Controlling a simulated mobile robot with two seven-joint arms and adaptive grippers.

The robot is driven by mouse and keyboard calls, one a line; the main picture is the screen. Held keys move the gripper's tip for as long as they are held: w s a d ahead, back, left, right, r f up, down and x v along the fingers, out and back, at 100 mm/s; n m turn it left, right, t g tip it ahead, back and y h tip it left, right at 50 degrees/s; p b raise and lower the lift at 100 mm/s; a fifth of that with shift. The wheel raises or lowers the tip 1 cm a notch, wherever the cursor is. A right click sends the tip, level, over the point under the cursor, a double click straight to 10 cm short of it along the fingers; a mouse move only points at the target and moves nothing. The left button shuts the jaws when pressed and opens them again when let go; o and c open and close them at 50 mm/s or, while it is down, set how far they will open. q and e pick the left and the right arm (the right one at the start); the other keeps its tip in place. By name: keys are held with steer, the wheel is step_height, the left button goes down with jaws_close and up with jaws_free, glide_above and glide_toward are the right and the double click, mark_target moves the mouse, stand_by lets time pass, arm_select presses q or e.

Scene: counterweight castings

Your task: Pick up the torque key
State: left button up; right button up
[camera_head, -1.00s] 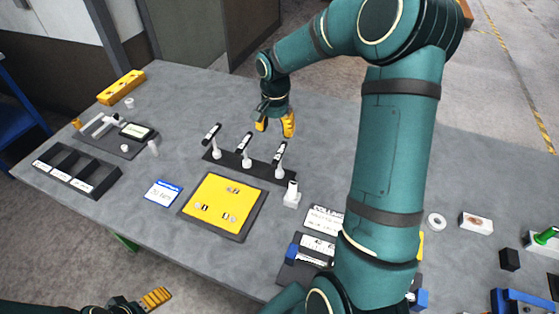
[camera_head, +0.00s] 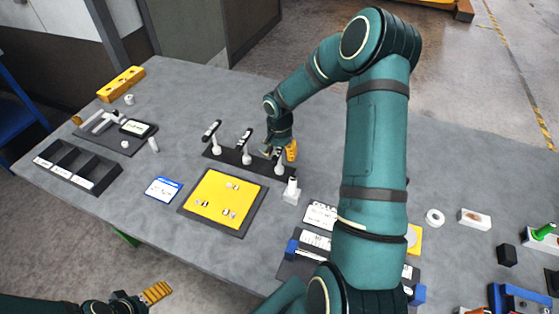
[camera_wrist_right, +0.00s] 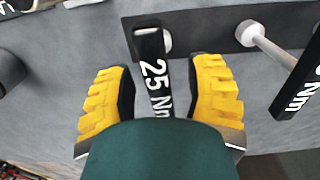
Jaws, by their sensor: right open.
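Three dark-handled torque keys stand in a dark rack (camera_head: 227,158) near the middle of the table: a left one (camera_head: 212,130), a middle one (camera_head: 246,138) and a right one (camera_head: 279,158). My right gripper (camera_head: 279,150) is at the right key, partly covering it. In the right wrist view a key marked "25 Nm" (camera_wrist_right: 153,75) lies between the yellow fingers of my open right gripper (camera_wrist_right: 160,95), with a gap on both sides. Another key (camera_wrist_right: 299,85) shows at the right edge. My left gripper (camera_head: 150,294) is low at the left, off the table; its opening is unclear.
A yellow plate on a dark mat (camera_head: 246,222) lies in front of the rack. A blue-edged card (camera_head: 163,189) and a dark divided tray (camera_head: 107,179) lie to the left.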

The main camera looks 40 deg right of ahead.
steer(key=shift+o, duration=0.2)
jaws_close()
